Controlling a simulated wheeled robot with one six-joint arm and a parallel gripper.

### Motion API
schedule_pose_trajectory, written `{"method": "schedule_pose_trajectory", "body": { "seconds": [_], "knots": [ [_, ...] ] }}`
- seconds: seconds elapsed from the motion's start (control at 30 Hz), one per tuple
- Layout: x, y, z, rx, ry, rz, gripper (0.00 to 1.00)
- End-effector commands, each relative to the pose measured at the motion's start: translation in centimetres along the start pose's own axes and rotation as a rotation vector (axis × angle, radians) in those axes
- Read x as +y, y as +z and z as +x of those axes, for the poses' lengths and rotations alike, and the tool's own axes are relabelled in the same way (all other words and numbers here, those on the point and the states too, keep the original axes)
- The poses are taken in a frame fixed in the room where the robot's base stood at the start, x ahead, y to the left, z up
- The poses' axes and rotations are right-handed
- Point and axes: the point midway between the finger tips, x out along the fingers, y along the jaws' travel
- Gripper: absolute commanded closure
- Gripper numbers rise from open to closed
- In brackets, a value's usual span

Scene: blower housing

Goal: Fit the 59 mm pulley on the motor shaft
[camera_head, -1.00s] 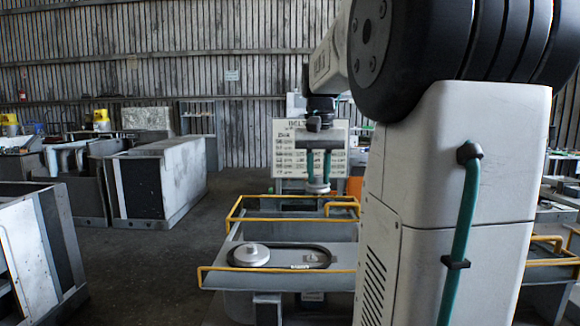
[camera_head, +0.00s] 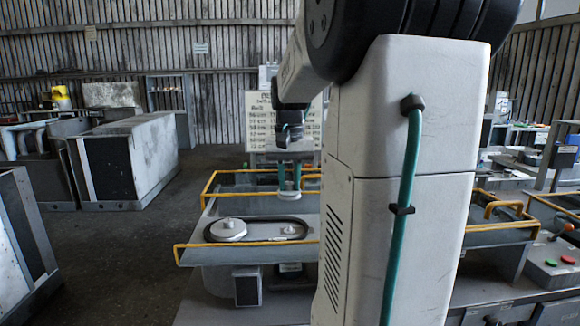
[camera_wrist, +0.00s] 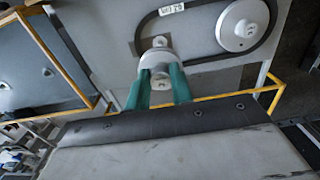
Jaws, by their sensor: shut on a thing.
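My gripper (camera_head: 289,186) is shut on a small light-grey pulley (camera_wrist: 153,62), held by its hub between the teal fingers. In the head view it hangs above the right end of the black belt loop. A pale motor shaft end (camera_head: 288,230) shows there, inside the loop, below the pulley. A larger light-grey pulley (camera_head: 226,230) sits in the left end of the loop; it also shows in the wrist view (camera_wrist: 242,25). In the wrist view the held pulley overlaps the shaft area, so I cannot tell the gap there. The belt (camera_wrist: 205,57) lies on the grey housing.
Yellow rails (camera_head: 250,245) edge the grey housing (camera_head: 195,245) at front and back. A white label (camera_wrist: 171,9) lies by the belt. A lettered board (camera_head: 258,130) stands behind. A bench with coloured buttons (camera_head: 550,263) is at right. Open floor lies at left.

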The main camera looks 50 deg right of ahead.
Motion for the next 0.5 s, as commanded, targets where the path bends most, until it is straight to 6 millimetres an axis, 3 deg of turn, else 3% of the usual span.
{"method": "schedule_pose_trajectory", "body": {
  "seconds": [0.5],
  "knots": [
    [0.0,0.0,5.9,-0.002,0.000,0.000,1.00]
  ]
}}
